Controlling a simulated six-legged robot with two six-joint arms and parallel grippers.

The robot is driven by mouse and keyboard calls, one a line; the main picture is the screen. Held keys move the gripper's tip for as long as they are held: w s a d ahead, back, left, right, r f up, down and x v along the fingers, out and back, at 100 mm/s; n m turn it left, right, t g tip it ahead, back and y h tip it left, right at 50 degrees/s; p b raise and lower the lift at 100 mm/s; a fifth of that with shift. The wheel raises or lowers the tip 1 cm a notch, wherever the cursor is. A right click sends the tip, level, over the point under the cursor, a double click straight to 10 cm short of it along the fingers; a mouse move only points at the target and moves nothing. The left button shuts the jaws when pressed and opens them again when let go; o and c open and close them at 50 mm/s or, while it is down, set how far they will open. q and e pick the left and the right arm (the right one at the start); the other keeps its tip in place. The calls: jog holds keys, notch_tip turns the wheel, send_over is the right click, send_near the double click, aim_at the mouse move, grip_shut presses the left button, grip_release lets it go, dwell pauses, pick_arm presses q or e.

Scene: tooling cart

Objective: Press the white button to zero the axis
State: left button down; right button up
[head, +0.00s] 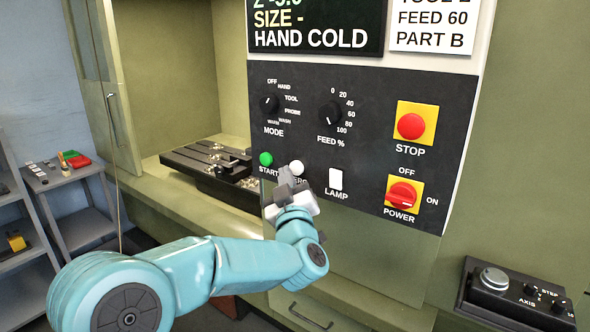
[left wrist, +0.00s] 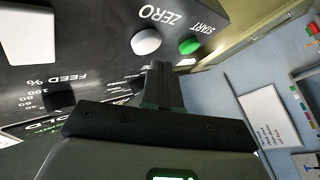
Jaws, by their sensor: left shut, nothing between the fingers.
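The white button (head: 297,167) sits on the black control panel (head: 350,100), between the green START button (head: 266,159) and the white LAMP switch (head: 336,179). Its ZERO label is partly covered by my left gripper (head: 284,176) in the head view. The left gripper is shut and empty, with its fingertips close to the panel, just below and left of the white button. In the left wrist view the white button (left wrist: 146,41) and green button (left wrist: 189,45) show beyond the shut fingers (left wrist: 165,66). I cannot tell whether the fingers touch the panel. My right gripper is not in view.
A red STOP button (head: 411,126) and a red POWER switch (head: 402,195) are on the panel's right. MODE and FEED knobs are above. A machine bed (head: 205,160) lies behind at left. A pendant box (head: 515,295) is at lower right.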

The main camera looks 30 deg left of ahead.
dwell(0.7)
pick_arm(q)
jog(key=shift+w, duration=0.45)
jog(key=shift+w+d+r, duration=0.1)
jog(key=shift+w, duration=0.4)
dwell(1.2)
